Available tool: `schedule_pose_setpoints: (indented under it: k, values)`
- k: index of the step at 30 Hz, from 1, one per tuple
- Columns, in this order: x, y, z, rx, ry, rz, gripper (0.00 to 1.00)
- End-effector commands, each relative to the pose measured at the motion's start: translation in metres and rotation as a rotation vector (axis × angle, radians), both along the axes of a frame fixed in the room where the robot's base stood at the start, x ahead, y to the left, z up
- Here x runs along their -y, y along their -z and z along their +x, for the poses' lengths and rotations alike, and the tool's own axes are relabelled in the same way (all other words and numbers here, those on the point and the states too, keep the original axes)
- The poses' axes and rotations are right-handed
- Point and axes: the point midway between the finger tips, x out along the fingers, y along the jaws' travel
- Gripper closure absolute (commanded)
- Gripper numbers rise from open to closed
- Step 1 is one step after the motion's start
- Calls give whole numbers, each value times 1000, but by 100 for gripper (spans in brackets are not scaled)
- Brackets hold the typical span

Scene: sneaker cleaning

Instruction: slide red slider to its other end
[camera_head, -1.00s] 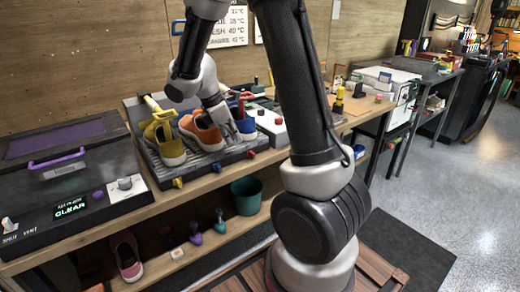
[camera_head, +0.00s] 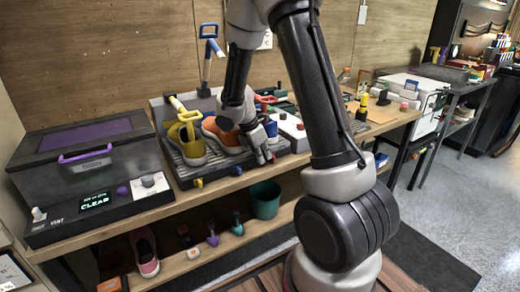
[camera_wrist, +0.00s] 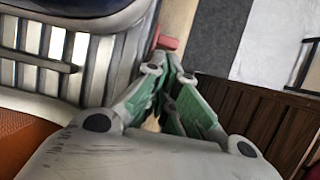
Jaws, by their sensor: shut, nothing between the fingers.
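A small red knob (camera_head: 273,157), which looks like the red slider, sits at the right end of the front edge of the ridged shoe tray (camera_head: 222,178). My gripper (camera_head: 264,158) points down at this front edge, right by the red knob, and hides part of it. In the wrist view, a red piece (camera_wrist: 168,42) shows just beyond the fingertips of my gripper (camera_wrist: 171,62). The fingers are shut with nothing held. I cannot tell whether they touch the red piece. The slider's track is not clear to see.
A yellow knob (camera_head: 198,182) and a blue knob (camera_head: 237,170) sit farther left on the tray front. A yellow boot (camera_head: 188,146) and an orange sneaker (camera_head: 220,134) stand on the tray. A lidded grey box (camera_head: 90,165) is at left. A teal bucket (camera_head: 265,199) stands below.

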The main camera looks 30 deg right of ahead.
Motion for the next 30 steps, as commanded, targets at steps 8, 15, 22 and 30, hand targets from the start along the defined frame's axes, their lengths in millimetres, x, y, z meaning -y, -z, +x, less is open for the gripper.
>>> schedule_pose_setpoints:
  k: [8, 15, 22, 30]
  values:
    - [1, 4, 0, 0, -1, 0, 100]
    - [11, 4, 0, 0, 3, 0, 100]
    - [28, 4, 0, -1, 0, 0, 100]
    - [27, 1, 0, 0, 0, 0, 100]
